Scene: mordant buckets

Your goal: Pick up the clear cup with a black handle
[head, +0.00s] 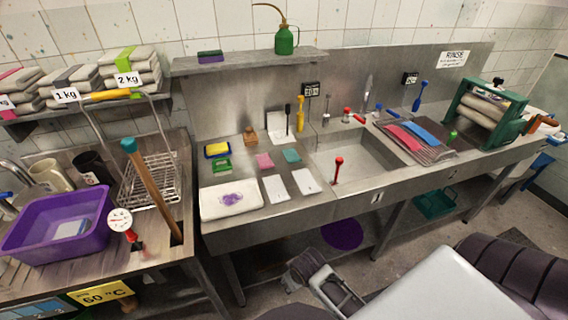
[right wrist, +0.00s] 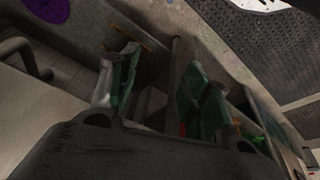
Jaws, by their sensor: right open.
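I cannot make out a clear cup with a black handle in either view. A cream mug (head: 50,175) and a black mug (head: 92,168) stand on the left bench behind the purple tub, in the head view. My right gripper (head: 322,281) is low in front of the sink bench, above the floor and far from the mugs. In the right wrist view its two fingers (right wrist: 160,88) are apart with nothing held between them. My left gripper is in neither view.
A purple tub (head: 35,232), a wire rack (head: 150,185) and a wooden-handled tool (head: 150,190) crowd the left bench. The sink (head: 358,165) and a green roller press (head: 488,112) are to the right. A purple disc (head: 342,235) lies below the bench.

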